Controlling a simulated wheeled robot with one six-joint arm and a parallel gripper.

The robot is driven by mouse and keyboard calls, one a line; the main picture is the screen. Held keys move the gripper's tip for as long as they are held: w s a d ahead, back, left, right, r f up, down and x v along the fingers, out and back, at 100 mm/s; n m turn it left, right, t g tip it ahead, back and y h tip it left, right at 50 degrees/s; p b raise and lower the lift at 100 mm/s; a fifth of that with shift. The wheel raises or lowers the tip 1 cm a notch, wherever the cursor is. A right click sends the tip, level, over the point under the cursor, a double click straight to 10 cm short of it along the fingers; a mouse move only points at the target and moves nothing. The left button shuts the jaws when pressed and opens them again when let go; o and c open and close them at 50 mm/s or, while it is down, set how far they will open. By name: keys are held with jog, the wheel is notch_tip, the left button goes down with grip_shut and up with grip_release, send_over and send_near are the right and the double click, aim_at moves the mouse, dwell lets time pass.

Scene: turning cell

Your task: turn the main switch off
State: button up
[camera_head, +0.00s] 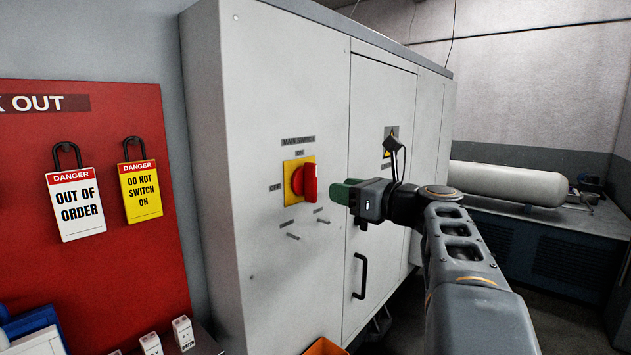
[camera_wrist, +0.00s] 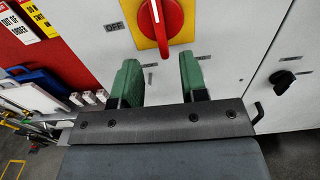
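The main switch (camera_head: 306,182) is a red rotary handle on a yellow plate (camera_head: 292,165), on the front of a light grey cabinet. Labels read "MAIN SWITCH", "ON" above the plate and "OFF" to its left. In the wrist view the red handle (camera_wrist: 162,18) stands close to upright, its white mark near the top; the top is cut off. My gripper (camera_head: 338,190) is just right of the handle and apart from it. In the wrist view my gripper (camera_wrist: 160,75) has its two green fingers spread with nothing between them, below the handle.
A red lockout board (camera_head: 110,250) with an "OUT OF ORDER" tag (camera_head: 75,205) and a yellow "DO NOT SWITCH ON" tag (camera_head: 141,190) is at left. Small pegs (camera_head: 293,236) project below the switch. A black door handle (camera_head: 360,276) and a black knob (camera_wrist: 282,80) are to the right.

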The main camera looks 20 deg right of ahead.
aim_at(316, 184)
jog(key=p+x, duration=0.1)
jog(key=x, duration=0.7)
jog(key=shift+w, duration=0.15)
jog(key=shift+c, duration=0.4)
grip_shut()
